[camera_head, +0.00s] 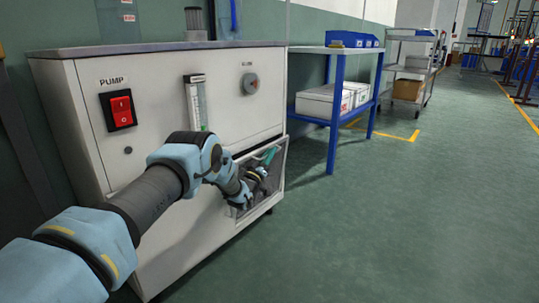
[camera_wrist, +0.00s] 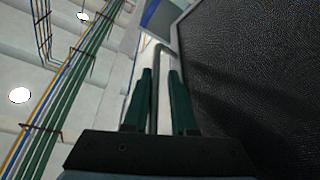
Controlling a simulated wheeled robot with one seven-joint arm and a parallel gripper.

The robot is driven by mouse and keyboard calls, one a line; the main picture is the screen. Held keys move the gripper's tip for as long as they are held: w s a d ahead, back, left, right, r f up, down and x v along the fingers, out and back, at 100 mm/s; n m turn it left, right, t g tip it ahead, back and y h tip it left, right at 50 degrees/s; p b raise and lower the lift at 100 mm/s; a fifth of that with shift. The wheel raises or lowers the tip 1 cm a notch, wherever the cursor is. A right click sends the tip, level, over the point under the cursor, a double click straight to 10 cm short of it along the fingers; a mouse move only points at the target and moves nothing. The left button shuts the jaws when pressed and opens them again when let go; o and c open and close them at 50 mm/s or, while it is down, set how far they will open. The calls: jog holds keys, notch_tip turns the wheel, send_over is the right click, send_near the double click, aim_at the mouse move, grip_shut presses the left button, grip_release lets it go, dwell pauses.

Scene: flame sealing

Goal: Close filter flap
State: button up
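The filter flap (camera_head: 283,178) is at the lower right of the white pump cabinet's front, a pale frame around a dark panel. My arm covers much of it, and I cannot tell how far it stands open. In the wrist view a dark textured panel (camera_wrist: 255,75) with a pale edge fills the right side. A grey bent bar (camera_wrist: 156,85), like a handle, runs between the green fingers of my gripper (camera_wrist: 160,75). The fingers are apart, with a gap visible beside the bar. In the head view my gripper (camera_head: 269,157) is at the flap, partly hidden.
The cabinet (camera_head: 75,65) carries a red pump switch (camera_head: 121,109), a flow gauge (camera_head: 196,103) and a round knob (camera_head: 250,83). A blue-framed table (camera_head: 335,100) with white boxes stands to the right. A grey cart (camera_head: 408,80) is behind it. The green floor at right is clear.

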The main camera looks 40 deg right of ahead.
jog(key=shift+a, duration=0.1)
jog(key=p+v, duration=0.2)
jog(key=v, duration=0.5)
jog(key=shift+p, duration=0.35)
jog(key=shift+s+a+f, duration=0.1)
jog(key=shift+a, duration=0.1)
jog(key=p+v, duration=0.4)
jog(key=v, duration=0.8)
jog(key=shift+a, duration=0.2)
dwell(0.5)
dwell(0.4)
